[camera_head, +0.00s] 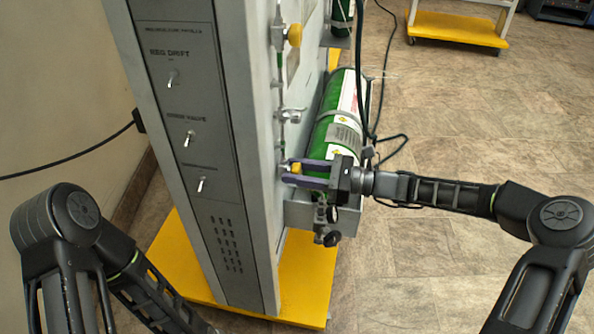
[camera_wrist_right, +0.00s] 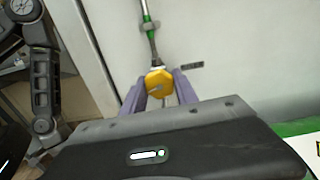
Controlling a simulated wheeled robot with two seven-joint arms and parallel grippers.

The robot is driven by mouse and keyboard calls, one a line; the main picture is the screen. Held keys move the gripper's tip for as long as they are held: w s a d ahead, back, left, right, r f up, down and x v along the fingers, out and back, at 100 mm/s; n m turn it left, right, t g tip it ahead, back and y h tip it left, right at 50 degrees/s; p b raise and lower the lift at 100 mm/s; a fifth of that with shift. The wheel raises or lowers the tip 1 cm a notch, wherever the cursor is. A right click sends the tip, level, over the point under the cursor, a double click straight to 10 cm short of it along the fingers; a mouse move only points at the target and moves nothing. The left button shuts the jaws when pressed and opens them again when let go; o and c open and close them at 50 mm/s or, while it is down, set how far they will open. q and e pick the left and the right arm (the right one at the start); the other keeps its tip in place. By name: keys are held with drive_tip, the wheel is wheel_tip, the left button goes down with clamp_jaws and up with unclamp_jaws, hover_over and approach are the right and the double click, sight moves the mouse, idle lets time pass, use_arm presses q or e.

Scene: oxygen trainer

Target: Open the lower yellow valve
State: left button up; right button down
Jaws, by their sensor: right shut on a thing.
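The lower yellow valve (camera_head: 296,168) is a small yellow knob on the side panel of the grey trainer cabinet. My right gripper (camera_head: 287,171) reaches it from the right, with its purple fingers on either side. In the right wrist view the yellow knob (camera_wrist_right: 159,81) sits between the fingertips, below a thin pipe with a green band. The gripper is shut on the knob. The fingers and palm hide part of the knob and its stem. My left arm shows at the lower left, but its gripper is out of view.
An upper yellow valve (camera_head: 295,35) is higher on the same panel. A silver lever fitting (camera_head: 291,115) sits between the two valves. A yellow base (camera_head: 305,285) carries the cabinet. Open floor lies to the right.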

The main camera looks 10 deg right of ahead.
drive_tip(key=shift+n, duration=0.7)
drive_tip(key=c, duration=0.9)
unclamp_jaws()
drive_tip(key=shift+c, duration=0.2)
drive_tip(key=shift+d, duration=0.1)
drive_tip(key=p+v, duration=0.1)
drive_tip(key=v, duration=0.6)
drive_tip(key=shift+d, duration=0.3)
drive_tip(key=shift+s+p, duration=0.1)
drive_tip(key=shift+p, duration=0.2)
